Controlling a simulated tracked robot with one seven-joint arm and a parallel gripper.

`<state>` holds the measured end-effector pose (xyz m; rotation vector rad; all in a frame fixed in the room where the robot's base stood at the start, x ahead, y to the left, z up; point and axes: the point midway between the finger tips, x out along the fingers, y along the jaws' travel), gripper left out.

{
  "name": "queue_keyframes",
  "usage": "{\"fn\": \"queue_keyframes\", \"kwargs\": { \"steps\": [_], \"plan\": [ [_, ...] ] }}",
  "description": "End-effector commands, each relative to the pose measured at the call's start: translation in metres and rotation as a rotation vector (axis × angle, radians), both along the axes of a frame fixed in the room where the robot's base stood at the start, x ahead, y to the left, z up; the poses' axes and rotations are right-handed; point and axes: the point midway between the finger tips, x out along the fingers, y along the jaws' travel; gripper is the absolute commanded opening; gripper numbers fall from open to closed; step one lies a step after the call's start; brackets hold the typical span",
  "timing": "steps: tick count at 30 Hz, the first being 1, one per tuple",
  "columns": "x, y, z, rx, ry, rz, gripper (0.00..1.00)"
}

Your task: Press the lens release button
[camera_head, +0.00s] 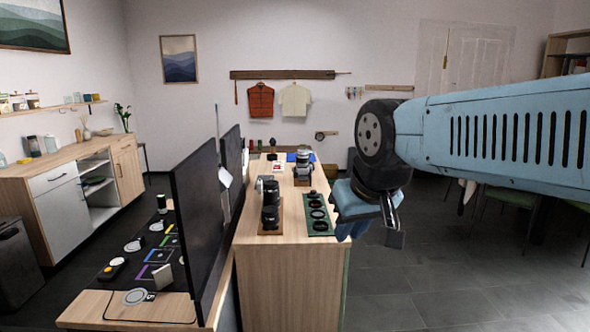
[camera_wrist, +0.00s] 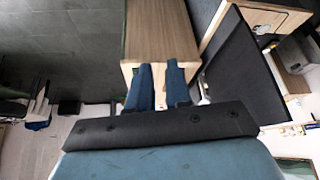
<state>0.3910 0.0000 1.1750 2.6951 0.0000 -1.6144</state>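A camera (camera_head: 302,168) with a lens stands on a wooden base toward the back of the wooden counter (camera_head: 290,285) in the head view. A dark, tall lens-like item (camera_head: 270,208) stands upright on another wooden base nearer the front. The lens release button is too small to make out. My gripper (camera_head: 347,228) is off the counter's right side, apart from both items. In the wrist view my gripper (camera_wrist: 160,68) has its blue fingers apart with nothing between them, over the wooden counter end (camera_wrist: 158,30).
A green tray (camera_head: 318,228) with round dark parts lies on the counter near my gripper. Tall dark panels (camera_head: 200,225) stand along the counter's left side. A lower desk (camera_head: 115,308) with small items is beyond them. The floor (camera_head: 440,285) at right is open.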

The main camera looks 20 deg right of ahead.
Motion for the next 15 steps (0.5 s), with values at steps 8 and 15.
{"fn": "queue_keyframes", "kwargs": {
  "steps": [8, 15],
  "plan": [
    [0.0000, 0.0000, 0.0000, 0.000, 0.000, 0.000, 0.00],
    [0.0000, 0.0000, 0.0000, 0.000, 0.000, 0.000, 0.00]
  ]
}}
